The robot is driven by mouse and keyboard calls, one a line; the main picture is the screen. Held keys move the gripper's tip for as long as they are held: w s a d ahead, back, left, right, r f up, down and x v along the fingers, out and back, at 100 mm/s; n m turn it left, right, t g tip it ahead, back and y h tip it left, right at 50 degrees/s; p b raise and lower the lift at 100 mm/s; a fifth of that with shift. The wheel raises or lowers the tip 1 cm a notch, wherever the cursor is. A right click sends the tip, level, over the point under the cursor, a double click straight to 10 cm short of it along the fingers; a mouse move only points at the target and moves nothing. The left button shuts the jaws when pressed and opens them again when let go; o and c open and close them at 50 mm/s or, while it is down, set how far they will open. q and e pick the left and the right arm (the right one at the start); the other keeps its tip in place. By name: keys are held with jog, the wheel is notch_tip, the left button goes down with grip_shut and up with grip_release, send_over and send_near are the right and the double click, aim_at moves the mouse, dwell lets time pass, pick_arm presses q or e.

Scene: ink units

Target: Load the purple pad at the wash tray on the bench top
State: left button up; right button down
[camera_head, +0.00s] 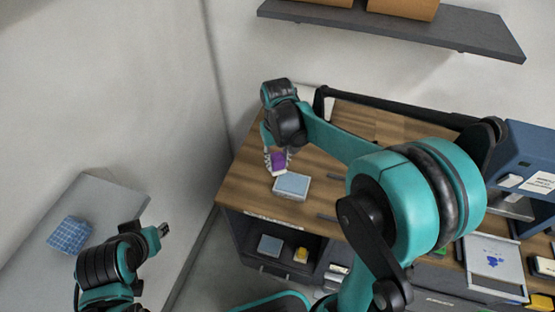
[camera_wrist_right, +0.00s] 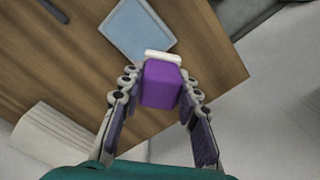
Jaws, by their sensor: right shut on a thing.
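The purple pad (camera_head: 279,160) is a small block with a white strip along one end. My right gripper (camera_head: 277,163) is shut on it over the left part of the wooden bench top. In the right wrist view the pad (camera_wrist_right: 162,84) sits between the two fingers (camera_wrist_right: 160,88). A light blue, pale-rimmed slab or shallow tray (camera_head: 291,186) lies on the bench just in front of it, also in the wrist view (camera_wrist_right: 136,30). I cannot tell whether this is the wash tray. My left gripper (camera_head: 163,230) is empty, far from the bench; its jaws are too small to judge.
A white tray with blue marks (camera_head: 495,262) and a blue machine (camera_head: 530,160) are at the right. The bench front has an open shelf with a blue-grey block (camera_head: 270,246) and a yellow item (camera_head: 301,255). A blue gridded block (camera_head: 69,236) lies on the grey table (camera_head: 105,205).

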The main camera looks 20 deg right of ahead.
jog(key=shift+w+a+r, duration=0.1)
jog(key=shift+a+r, duration=0.05)
jog(key=shift+a, duration=0.15)
jog(key=shift+d+p, duration=0.15)
jog(key=shift+p, duration=0.25)
jog(key=shift+d+p, duration=0.2)
jog(key=shift+p, duration=0.6)
jog(key=shift+s+d+f+m+p, duration=0.45)
jog(key=shift+d+f+m+p, duration=0.4)
jog(key=shift+p, duration=0.5)
jog(key=shift+s+d+f+m+p, duration=0.4)
jog(key=shift+d+f+m+p, duration=0.15)
jog(key=shift+f+p, duration=0.7)
jog(key=shift+s+d+f+m+p, duration=0.45)
jog(key=shift+d+f+m+p, duration=0.3)
jog(key=shift+p, duration=0.7)
jog(key=shift+f+b, duration=0.5)
jog(key=shift+r, duration=0.1)
